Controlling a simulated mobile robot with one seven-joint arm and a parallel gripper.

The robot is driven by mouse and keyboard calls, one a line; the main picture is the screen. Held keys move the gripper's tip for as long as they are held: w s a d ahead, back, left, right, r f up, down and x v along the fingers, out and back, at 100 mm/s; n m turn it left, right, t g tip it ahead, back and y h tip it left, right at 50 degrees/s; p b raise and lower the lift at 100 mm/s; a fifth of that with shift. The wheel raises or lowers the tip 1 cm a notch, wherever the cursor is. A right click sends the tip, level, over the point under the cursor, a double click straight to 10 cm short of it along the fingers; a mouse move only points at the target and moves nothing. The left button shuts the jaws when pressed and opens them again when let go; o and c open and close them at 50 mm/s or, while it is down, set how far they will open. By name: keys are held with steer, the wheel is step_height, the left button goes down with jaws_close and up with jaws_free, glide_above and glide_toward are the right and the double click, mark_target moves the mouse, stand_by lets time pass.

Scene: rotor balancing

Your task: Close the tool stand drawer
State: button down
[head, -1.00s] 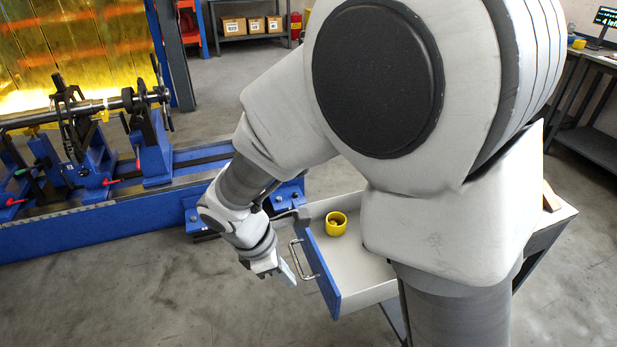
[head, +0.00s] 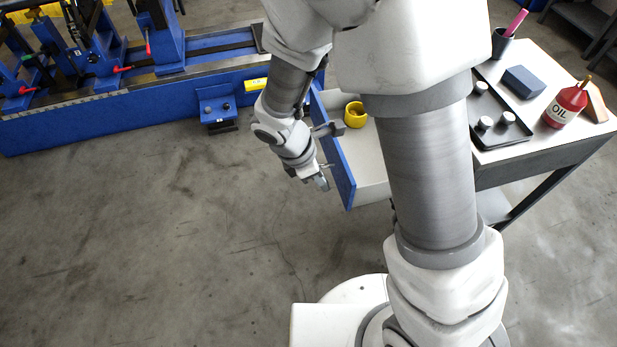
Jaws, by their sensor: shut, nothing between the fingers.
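The tool stand drawer (head: 372,183) is pulled open on the left side of the tool stand (head: 560,148). The drawer handle is mostly hidden behind my gripper and wrist. My arm hides the part of the drawer nearest the stand.
On the stand top are a black tray (head: 515,128) with several pale round pieces, a blue block (head: 524,82), a red oil bottle (head: 566,106) and a dark cup (head: 502,44) with a pink stick. The blue machine bed (head: 120,117) lies at upper left. Floor at left is clear.

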mark_target(342, 184)
steer(key=shift+w+d, duration=0.15)
steer(key=shift+d, duration=0.4)
steer(key=shift+w+d, duration=0.15)
steer(key=shift+d, duration=0.4)
steer(key=shift+w+d+r, duration=0.1)
steer(key=shift+w+d, duration=0.05)
steer(key=shift+d, duration=0.45)
steer(key=w+d+p, duration=0.2)
steer(key=d, duration=0.6)
steer(key=w+d+p, duration=0.1)
steer(key=w+d, duration=0.2)
steer(key=d, duration=0.6)
steer(key=w+d+p, duration=0.2)
steer(key=d, duration=0.6)
steer(key=shift+w+d+p, duration=0.2)
steer(key=shift+p, duration=0.15)
steer(key=shift+d, duration=0.1)
